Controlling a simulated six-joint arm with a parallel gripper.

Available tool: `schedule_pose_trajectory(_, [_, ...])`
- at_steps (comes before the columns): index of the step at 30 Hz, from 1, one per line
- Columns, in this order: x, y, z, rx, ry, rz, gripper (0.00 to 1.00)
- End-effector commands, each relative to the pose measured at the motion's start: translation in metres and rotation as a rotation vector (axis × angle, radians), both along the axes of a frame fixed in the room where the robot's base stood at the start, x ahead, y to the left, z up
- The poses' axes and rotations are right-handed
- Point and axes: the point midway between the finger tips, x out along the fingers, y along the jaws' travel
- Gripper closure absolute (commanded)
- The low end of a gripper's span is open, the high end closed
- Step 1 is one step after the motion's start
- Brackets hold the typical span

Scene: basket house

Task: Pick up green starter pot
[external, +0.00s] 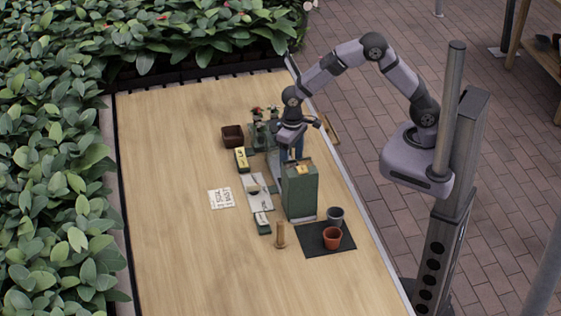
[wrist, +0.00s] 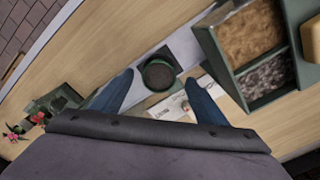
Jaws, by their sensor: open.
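A small dark green pot (wrist: 158,76), with dark soil inside, stands upright on a dark square in the wrist view. I take it for the green starter pot. My gripper (wrist: 159,84) is open, with one blue finger to each side of the pot's image and nothing held. I cannot tell how high the fingers are above the pot. In the external view my gripper (external: 298,148) points down over the table behind the green box (external: 299,193). The pot is not clearly visible there.
The green compartment box (wrist: 239,75) stands close to the right in the wrist view. A plant tray (wrist: 50,105) lies left. A brown pot (external: 232,137), a terracotta pot (external: 332,239), a grey pot (external: 335,216) and a wooden peg (external: 281,237) stand on the table. The left table side is clear.

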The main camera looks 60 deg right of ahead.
Motion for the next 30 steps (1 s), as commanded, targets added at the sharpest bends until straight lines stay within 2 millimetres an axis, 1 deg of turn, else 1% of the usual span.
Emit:
schedule_pose_trajectory(10, [0.002,-0.002,-0.038,-0.002,0.003,0.0,0.33])
schedule_pose_trajectory(14, [0.002,-0.002,-0.045,-0.001,0.002,0.0,0.33])
schedule_pose_trajectory(20, [0.003,-0.001,-0.046,-0.001,0.001,0.0,0.33])
schedule_pose_trajectory(21, [0.003,-0.001,-0.046,-0.001,0.001,0.0,0.38])
schedule_pose_trajectory(23, [0.003,-0.001,-0.046,-0.001,0.001,0.0,0.52])
schedule_pose_trajectory(24, [0.003,-0.001,-0.046,-0.001,0.001,0.0,0.62])
schedule_pose_trajectory(26, [0.003,-0.001,-0.045,-0.001,0.001,0.0,0.76])
schedule_pose_trajectory(30, [0.003,-0.001,-0.045,-0.001,0.001,0.0,0.77])
